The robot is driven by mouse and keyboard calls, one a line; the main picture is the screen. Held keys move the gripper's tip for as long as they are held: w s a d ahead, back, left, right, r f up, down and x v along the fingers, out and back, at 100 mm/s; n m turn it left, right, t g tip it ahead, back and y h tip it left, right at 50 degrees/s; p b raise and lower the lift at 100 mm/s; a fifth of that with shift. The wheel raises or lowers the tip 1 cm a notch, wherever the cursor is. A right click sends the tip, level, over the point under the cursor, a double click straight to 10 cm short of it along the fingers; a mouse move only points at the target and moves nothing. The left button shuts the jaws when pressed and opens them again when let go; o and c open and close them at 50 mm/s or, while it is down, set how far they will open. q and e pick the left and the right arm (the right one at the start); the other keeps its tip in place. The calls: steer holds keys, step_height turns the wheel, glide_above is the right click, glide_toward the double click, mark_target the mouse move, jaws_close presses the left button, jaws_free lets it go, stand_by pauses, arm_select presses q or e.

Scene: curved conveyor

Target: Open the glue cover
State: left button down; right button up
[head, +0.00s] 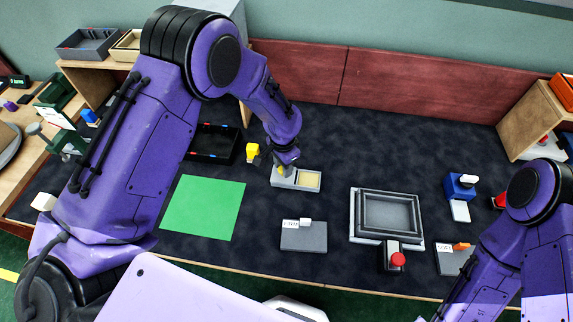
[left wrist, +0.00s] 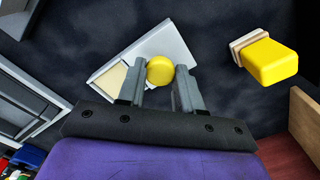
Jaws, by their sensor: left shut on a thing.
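A light grey glue box (head: 297,187) sits on the dark table mat near the middle of the head view. Its cream-coloured pad (head: 308,180) shows at the right end, and it also shows in the left wrist view (left wrist: 113,80). A round yellow knob (left wrist: 160,70) is at the box's other half. My left gripper (left wrist: 160,88) is shut on the yellow knob, with one finger on each side of it. In the head view my left gripper (head: 284,165) is over the box and partly hides the knob. My right gripper is out of view; only its arm shows at lower right.
A yellow block with a pale collar (head: 253,151) stands just left of the box. A green sheet (head: 209,207) lies front left, a black tray (head: 215,143) behind it. A grey slab (head: 304,236) and a grey frame (head: 387,236) are nearer and right. Red panels (head: 400,84) line the back.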

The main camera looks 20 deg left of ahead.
arm_select(q)
steer(key=shift+d, duration=0.25)
steer(key=c, duration=0.7)
jaws_free()
steer(key=shift+c, duration=0.2)
steer(key=shift+r, duration=0.15)
step_height(320, 180, up, 10)
steer(key=b, duration=0.1)
steer(key=shift+r, duration=0.15)
